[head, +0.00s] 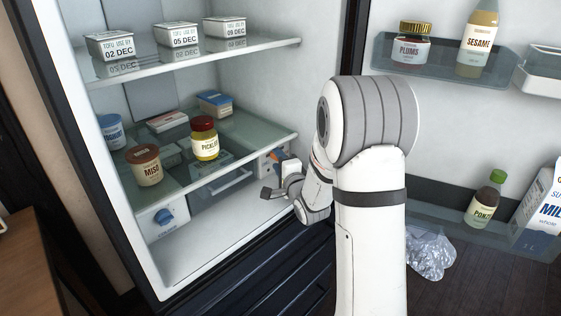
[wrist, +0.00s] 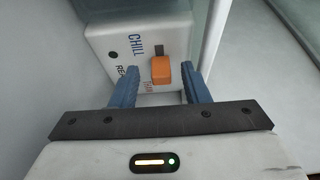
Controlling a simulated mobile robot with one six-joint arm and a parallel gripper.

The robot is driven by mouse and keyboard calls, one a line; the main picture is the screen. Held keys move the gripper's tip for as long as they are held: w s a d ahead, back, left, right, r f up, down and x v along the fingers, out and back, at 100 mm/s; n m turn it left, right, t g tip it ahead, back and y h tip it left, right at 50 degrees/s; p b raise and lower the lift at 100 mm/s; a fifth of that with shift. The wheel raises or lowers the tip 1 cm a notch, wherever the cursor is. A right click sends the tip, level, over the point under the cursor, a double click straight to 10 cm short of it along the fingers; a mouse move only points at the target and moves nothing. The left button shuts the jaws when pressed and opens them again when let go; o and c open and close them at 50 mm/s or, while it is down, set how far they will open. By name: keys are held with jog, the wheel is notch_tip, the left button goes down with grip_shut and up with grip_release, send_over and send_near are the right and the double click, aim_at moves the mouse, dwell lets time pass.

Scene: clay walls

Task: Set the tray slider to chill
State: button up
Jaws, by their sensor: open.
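The tray slider is an orange knob (wrist: 162,70) on a white panel (wrist: 108,45), seen in the wrist view. A dark slot shows just above the knob, on the side of the blue CHILL label (wrist: 135,44). The knob sits at the lower end of the visible slot, beside a smaller label partly hidden by a finger. My gripper (wrist: 162,76) is open, its two blue fingers on either side of the knob with gaps visible. In the head view, my gripper (head: 276,181) is in front of the panel (head: 264,167) at the right end of the lower shelf.
A grey drawer (head: 220,190) hangs under the glass shelf, left of the panel. A white box with a blue dial (head: 164,216) is at the left. A miso jar (head: 146,168) and pickle jar (head: 204,140) stand on the shelf above. The fridge floor is clear.

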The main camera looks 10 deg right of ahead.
jog(key=s, duration=0.5)
jog(key=s+d, duration=0.1)
jog(key=s, duration=0.1)
jog(key=shift+s+d, duration=0.1)
jog(key=shift+s, duration=0.15)
jog(key=s+r+n+g+h+p, duration=0.3)
jog(key=s+r+n+g+p, duration=0.45)
jog(key=r+p, duration=0.35)
jog(key=s+a+r+n+g+p, duration=0.1)
jog(key=s+r+n+g+p, duration=0.3)
jog(key=s, duration=0.6)
jog(key=s+a+r+n+g+p, duration=0.2)
jog(key=s+r+n+g+p, duration=0.1)
jog(key=s, duration=0.7)
notch_tip(320, 180, up, 2)
jog(key=shift+s+r+n+g+p, duration=0.1)
jog(key=shift+s+n+g+p, duration=0.25)
jog(key=shift+n, duration=0.5)
jog(key=shift+c, duration=0.6)
